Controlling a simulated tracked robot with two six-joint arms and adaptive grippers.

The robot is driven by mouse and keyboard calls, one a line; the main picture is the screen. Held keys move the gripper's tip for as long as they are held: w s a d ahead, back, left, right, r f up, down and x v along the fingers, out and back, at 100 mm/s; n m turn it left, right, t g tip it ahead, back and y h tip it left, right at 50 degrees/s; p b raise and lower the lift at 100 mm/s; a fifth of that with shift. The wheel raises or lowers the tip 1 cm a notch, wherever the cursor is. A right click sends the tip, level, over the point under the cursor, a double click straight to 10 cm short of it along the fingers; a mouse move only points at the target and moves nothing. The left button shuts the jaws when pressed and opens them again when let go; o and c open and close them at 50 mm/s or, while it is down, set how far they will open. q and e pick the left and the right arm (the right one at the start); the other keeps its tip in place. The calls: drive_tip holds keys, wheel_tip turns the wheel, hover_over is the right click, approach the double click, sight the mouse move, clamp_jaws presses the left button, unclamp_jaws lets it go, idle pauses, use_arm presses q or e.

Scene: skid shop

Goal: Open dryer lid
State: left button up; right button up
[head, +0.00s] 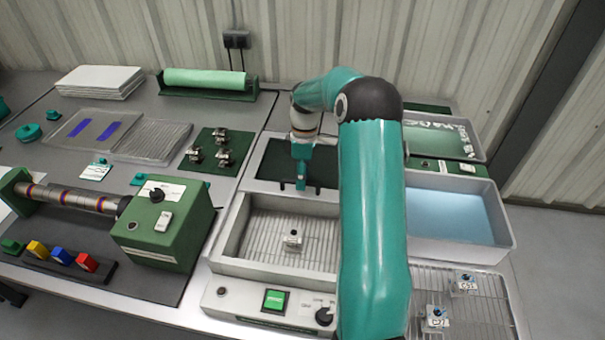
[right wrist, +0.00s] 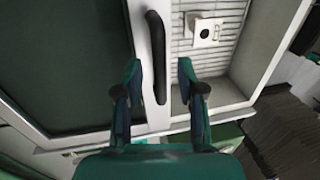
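The dryer (head: 223,290) is a pale grey box with a green button and a black knob on its front. Its dark lid panel (head: 275,160) lies toward the back, and the front of the chamber is uncovered. A tagged small part (head: 292,239) sits on the wire rack inside. My right gripper (head: 301,184) is at the lid's front edge. In the right wrist view, its fingers (right wrist: 160,70) are open on either side of the black lid handle (right wrist: 157,35), with gaps visible on both sides. My left gripper is not in view.
A blue-bottomed tray (head: 455,212) stands right of the dryer, with a wire rack (head: 460,295) holding tagged parts in front of it. A green control box (head: 165,220) stands close on the left. My right arm hides the dryer's right side.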

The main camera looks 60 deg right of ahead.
wheel_tip(320, 180, up, 12)
drive_tip(key=d, duration=0.2)
drive_tip(key=shift+w+f, duration=0.15)
drive_tip(key=shift+w, duration=0.25)
drive_tip(key=shift+d, duration=0.1)
